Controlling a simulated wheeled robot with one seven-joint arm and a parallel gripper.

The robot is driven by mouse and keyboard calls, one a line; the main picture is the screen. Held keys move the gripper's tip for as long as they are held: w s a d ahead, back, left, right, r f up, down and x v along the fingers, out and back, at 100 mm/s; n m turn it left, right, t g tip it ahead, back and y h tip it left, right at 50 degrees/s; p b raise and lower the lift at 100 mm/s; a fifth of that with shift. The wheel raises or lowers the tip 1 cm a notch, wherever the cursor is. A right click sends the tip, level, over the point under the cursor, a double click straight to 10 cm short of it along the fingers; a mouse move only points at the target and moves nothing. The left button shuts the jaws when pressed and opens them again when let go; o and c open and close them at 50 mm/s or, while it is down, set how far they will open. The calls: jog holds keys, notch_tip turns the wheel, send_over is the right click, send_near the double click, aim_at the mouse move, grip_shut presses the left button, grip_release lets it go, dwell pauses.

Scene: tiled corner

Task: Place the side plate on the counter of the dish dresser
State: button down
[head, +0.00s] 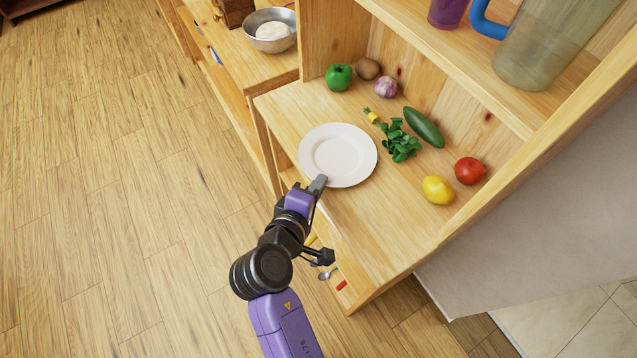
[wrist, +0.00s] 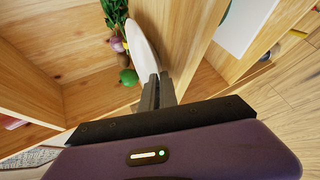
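The white round side plate (head: 338,155) is over the front left part of the wooden dresser counter (head: 385,230), level or nearly so. Whether it touches the wood cannot be told. My gripper (head: 318,186) is at the plate's near rim, reaching in from the front of the dresser. In the wrist view the fingers (wrist: 156,90) are close together with the edge of the plate (wrist: 143,45) between them, so they look shut on the rim. The plate shows there as a thin white oval. The fingers hide a small part of its rim.
Behind the plate stand a green pepper (head: 339,77), garlic (head: 385,87), leafy greens (head: 402,146) and a cucumber (head: 424,127). A lemon (head: 438,190) and a tomato (head: 469,170) are at right. A shelf overhangs the back. The counter's front right is clear.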

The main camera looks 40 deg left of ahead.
jog(key=c, duration=1.9)
grip_release()
jog(key=shift+c, duration=0.2)
jog(key=shift+r, duration=0.1)
jog(key=b+v, duration=0.1)
jog(key=v, duration=1.1)
jog(key=shift+a, duration=0.15)
